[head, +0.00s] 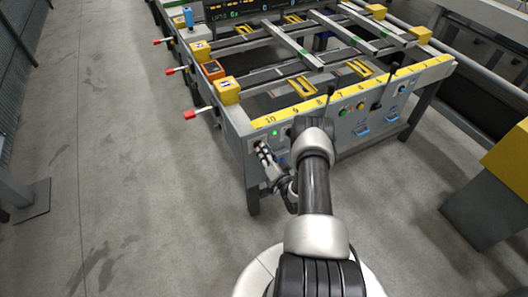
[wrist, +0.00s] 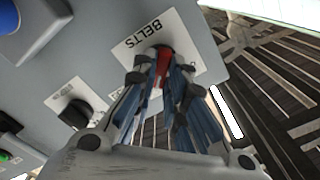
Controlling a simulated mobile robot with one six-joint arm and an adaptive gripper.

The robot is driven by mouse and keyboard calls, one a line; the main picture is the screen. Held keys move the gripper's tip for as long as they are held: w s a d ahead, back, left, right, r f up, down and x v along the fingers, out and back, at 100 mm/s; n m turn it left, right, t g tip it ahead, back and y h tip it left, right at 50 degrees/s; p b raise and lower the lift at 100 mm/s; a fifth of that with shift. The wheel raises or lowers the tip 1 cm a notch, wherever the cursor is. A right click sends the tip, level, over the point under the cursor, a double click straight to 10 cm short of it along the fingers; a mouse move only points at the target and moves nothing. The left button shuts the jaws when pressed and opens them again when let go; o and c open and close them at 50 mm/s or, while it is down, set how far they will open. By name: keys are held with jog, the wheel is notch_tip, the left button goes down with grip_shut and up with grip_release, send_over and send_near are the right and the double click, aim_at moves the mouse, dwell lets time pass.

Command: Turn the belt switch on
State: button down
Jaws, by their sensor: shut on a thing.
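The belt switch (wrist: 165,62) is a red handle on a white plate (wrist: 187,32) lettered BELTS, on a grey panel in the wrist view. My gripper (wrist: 163,80) is shut on the red handle, with one finger on each side of it. The fingers hide part of the handle and the lower part of the plate. In the head view my gripper (head: 263,152) is at the left end of the runout table's front panel (head: 345,140). The switch itself is too small and covered to make out there.
A black knob (wrist: 75,112) on its own white plate is near my gripper in the wrist view. A blue part (wrist: 10,16) is at the upper left. In the head view, red-tipped levers (head: 190,115) stick out from the table's left side. The floor (head: 110,150) at left is clear.

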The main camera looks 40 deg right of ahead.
jog(key=c, duration=1.6)
grip_release()
jog(key=v, duration=1.2)
